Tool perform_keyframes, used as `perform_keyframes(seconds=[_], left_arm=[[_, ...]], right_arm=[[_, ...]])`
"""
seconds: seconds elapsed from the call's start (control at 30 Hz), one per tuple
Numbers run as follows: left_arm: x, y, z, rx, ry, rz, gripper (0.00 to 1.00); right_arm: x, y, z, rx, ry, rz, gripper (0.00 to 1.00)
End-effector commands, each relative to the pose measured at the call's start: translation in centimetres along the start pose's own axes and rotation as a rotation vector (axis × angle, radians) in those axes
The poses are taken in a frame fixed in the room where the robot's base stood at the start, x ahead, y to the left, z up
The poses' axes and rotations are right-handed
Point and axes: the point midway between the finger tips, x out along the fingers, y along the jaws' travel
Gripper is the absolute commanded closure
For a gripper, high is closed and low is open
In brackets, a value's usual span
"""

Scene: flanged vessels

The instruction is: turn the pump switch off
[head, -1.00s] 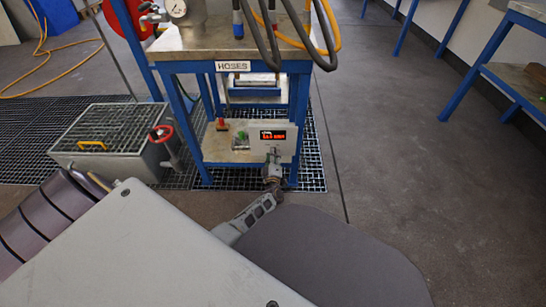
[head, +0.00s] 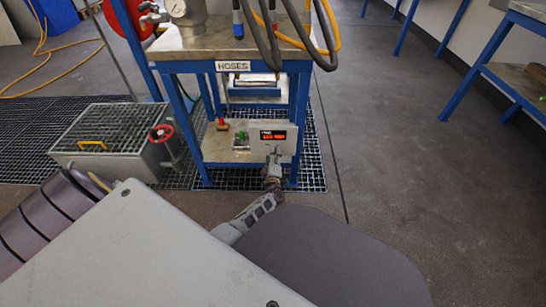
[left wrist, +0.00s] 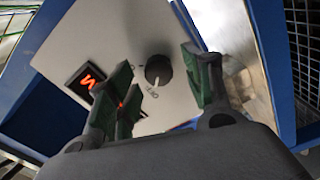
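The pump switch (left wrist: 158,70) is a round black knob with a white pointer mark on a pale control box. The mark points down toward a small label that I cannot read clearly. In the head view the control box (head: 262,143) sits on the lower shelf of the blue-legged stand, and my gripper hides the knob there. My left gripper (left wrist: 160,88) is open, its green-padded fingers apart on either side of the knob in the picture. I cannot tell whether they touch it. It also shows in front of the box in the head view (head: 273,165). My right gripper is not in view.
The box has a red lit display (left wrist: 86,83). A red item (head: 222,125) and a green one (head: 241,135) stand on the shelf beside it. Blue legs flank the box, and hoses (head: 262,35) hang above. A grated metal box (head: 110,135) stands left. The floor at right is clear.

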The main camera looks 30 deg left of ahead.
Motion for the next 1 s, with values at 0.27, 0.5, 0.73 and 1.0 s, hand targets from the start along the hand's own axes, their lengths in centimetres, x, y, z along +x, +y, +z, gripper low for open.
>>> perform_keyframes(seconds=[0.27, 0.5, 0.73, 1.0], left_arm=[[0.0, 0.1, 0.0, 0.0, 0.0, 0.002, 0.49], [-0.6, 0.1, 0.1, -0.001, 0.0, 0.002, 0.49], [-2.2, 0.0, 0.1, -0.001, -0.001, 0.001, 0.49], [-4.8, 0.0, 0.0, -0.001, 0.0, -0.001, 0.49]], right_arm=[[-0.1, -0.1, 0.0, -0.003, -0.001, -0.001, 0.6], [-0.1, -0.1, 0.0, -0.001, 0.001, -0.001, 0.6], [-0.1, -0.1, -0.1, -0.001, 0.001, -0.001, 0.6], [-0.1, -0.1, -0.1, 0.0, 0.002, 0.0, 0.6]])
